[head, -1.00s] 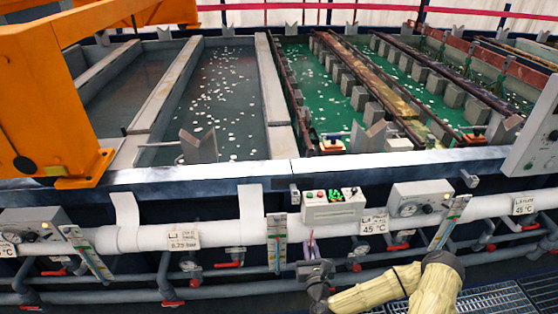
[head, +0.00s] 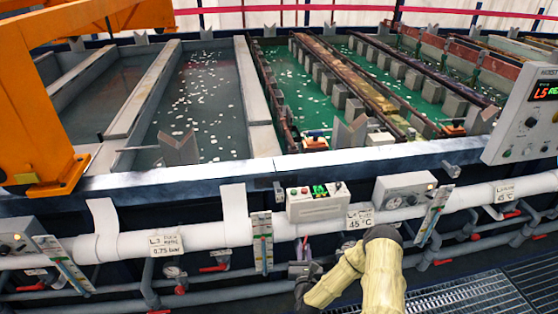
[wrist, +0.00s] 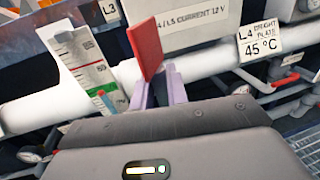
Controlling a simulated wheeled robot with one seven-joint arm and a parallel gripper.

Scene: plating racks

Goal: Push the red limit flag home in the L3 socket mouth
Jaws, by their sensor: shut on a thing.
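The red limit flag (wrist: 146,48) is a flat red plate, slightly tilted, in the wrist view. My gripper (wrist: 162,82) is shut on its lower end between purple fingers. No socket mouth is clearly seen.
A control box (head: 315,204) marked L4/L5 current (wrist: 195,18) stands behind and right of the flag. A gauge strip (wrist: 90,70) is at left. The white pipe (head: 240,240) runs across the front. Green and grey tanks lie behind the rim (head: 230,180).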

